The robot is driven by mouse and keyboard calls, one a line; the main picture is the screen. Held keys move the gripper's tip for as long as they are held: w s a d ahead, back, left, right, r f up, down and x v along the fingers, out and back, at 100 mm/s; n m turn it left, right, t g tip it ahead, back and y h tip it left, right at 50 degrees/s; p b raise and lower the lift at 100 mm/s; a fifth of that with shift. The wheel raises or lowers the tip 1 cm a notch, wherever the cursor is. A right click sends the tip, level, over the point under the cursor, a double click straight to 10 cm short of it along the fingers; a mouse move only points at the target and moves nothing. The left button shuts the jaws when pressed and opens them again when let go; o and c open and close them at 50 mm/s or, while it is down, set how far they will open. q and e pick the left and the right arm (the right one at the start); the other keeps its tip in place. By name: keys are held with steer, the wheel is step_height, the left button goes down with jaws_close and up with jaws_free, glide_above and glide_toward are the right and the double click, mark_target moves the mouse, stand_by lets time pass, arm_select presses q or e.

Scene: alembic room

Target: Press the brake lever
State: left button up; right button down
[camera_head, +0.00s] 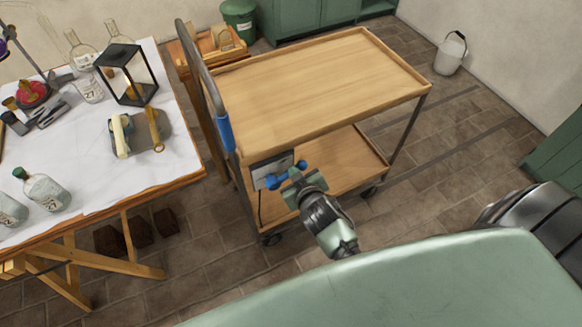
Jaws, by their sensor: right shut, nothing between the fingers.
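A wooden two-tier trolley (320,85) with a metal frame stands in the middle. A blue lever (271,183) with rounded ends shows at a small grey panel (262,171) low on its near-left end, between the upper and lower shelves. My right gripper (294,174) is shut and empty. Its tip is right at the lever and overlaps part of it in the picture; I cannot tell whether they touch. My left gripper is out of view.
The trolley's push handle (196,58) has a blue grip (226,134). A worktable (165,178) with bottles, a glass lantern (127,75) and tools stands close on the left. A white bucket (450,54) stands by the right wall. The floor right of the trolley is clear.

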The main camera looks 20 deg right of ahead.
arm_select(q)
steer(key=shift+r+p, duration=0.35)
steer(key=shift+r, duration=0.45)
arm_select(e)
step_height(320, 180, down, 6)
steer(key=d+m+y, duration=0.2)
steer(key=m+y, duration=0.1)
steer(key=y, duration=0.1)
steer(key=shift+d+m, duration=0.15)
steer(key=shift+m, duration=0.15)
steer(key=shift+s+f, duration=0.1)
steer(key=shift+f, duration=0.05)
